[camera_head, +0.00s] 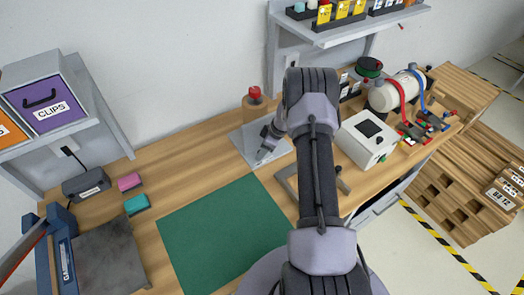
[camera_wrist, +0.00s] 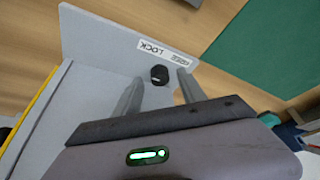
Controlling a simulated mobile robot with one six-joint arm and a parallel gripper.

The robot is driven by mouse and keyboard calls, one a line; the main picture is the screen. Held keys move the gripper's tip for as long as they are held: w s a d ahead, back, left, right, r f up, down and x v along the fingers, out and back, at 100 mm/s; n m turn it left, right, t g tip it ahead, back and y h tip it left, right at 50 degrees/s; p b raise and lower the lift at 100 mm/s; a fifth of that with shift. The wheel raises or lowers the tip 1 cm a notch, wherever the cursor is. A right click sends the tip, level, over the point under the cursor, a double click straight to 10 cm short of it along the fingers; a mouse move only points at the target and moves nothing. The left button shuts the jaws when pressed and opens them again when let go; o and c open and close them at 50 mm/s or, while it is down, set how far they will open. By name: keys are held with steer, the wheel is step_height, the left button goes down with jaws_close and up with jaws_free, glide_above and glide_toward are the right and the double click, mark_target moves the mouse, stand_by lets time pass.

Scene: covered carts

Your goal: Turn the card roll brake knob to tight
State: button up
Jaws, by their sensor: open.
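A brown card roll (camera_head: 255,108) with a red cap-like part (camera_head: 254,92) on top stands on a grey plate (camera_head: 242,143) at the back of the bench. My gripper (camera_head: 265,154) is over this plate, in front of the roll. In the wrist view my gripper (camera_wrist: 160,77) is open, with a finger on either side of a small black round knob (camera_wrist: 160,74). I cannot tell whether the fingers touch the knob.
A green mat (camera_head: 220,230) lies in front of the plate. A white box (camera_head: 367,138) and a white cylinder with hoses (camera_head: 396,93) stand to the right. Pink (camera_head: 129,182) and teal (camera_head: 137,204) blocks lie at left. A shelf (camera_head: 375,20) overhangs the back.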

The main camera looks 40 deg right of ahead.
steer(key=shift+w+a+f, duration=0.1)
steer(key=shift+f, duration=0.15)
jaws_close()
steer(key=shift+f+b, duration=0.1)
steer(key=shift+b, duration=0.25)
